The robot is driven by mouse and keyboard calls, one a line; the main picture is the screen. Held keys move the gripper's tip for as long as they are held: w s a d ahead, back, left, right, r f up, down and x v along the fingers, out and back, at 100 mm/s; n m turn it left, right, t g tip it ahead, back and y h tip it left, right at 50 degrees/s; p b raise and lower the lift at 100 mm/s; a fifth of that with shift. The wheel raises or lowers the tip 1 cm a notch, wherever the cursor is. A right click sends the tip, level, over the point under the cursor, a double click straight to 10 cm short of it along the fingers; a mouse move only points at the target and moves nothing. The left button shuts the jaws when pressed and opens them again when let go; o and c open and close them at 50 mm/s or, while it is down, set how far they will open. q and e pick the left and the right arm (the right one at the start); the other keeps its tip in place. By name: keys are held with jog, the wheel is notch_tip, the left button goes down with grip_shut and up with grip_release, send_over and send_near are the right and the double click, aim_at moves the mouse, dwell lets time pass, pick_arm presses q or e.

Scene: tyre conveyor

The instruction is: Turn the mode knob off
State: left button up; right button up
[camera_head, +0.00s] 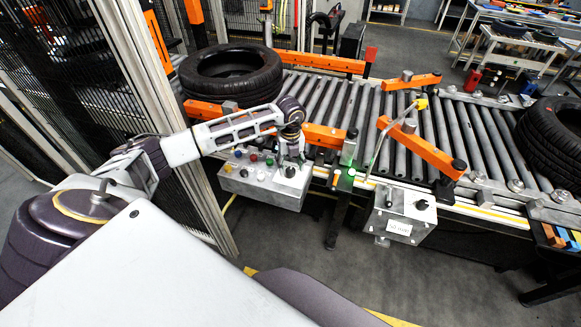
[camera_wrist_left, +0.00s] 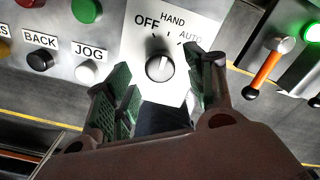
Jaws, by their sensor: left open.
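The mode knob (camera_wrist_left: 160,68) is a round black knob with a white pointer mark, on a white plate (camera_wrist_left: 185,22) labelled OFF, HAND and AUTO. Its mark points roughly up in the left wrist view, nearest HAND; the exact setting is hard to tell. My left gripper (camera_wrist_left: 164,80) is open, its green-padded fingers on either side of the knob with gaps, apparently not touching it. In the head view, my left gripper (camera_head: 291,160) is over the right end of the grey control box (camera_head: 262,194). My right gripper is not seen.
Beside the knob are a green button (camera_wrist_left: 86,10), a black BACK button (camera_wrist_left: 40,61) and a white JOG button (camera_wrist_left: 87,71). An orange-handled lever (camera_wrist_left: 264,70) lies to the right. Behind is the roller conveyor (camera_head: 340,97) with a tyre (camera_head: 231,72); a second box (camera_head: 402,215) hangs right.

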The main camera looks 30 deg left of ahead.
pick_arm(q)
jog(key=shift+f, duration=1.1)
jog(key=c, duration=1.1)
jog(key=shift+o, duration=0.2)
jog(key=shift+n, duration=0.5)
jog(key=n, duration=0.3)
jog(key=shift+n, duration=2.5)
